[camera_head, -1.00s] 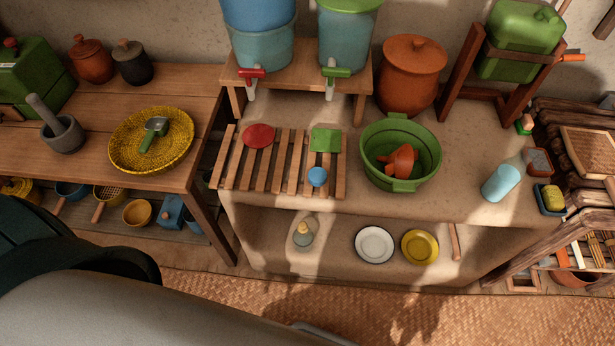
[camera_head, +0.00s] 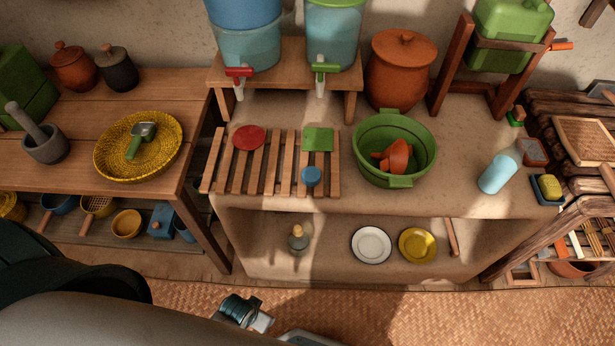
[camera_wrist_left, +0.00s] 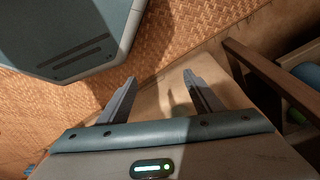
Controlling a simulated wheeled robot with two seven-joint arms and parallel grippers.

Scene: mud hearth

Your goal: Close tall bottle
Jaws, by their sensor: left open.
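A light blue tall bottle (camera_head: 497,174) appears to stand on the right part of the clay counter. Whether its top is open cannot be made out. A small round blue lid (camera_head: 311,176) lies at the front of the slatted wooden rack (camera_head: 271,179), with a red round lid (camera_head: 249,138) and a green square lid (camera_head: 318,139) behind it. My left gripper (camera_wrist_left: 160,78) is open and empty in the left wrist view, low down near the woven floor mat and far from the bottle. Part of my left arm shows at the bottom of the head view. My right gripper is out of view.
A green basin (camera_head: 371,176) with an orange item inside stands between rack and bottle. A sponge in a blue dish (camera_head: 549,190) is right of the bottle. The lower shelf holds a small stoppered bottle (camera_head: 298,240) and two plates.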

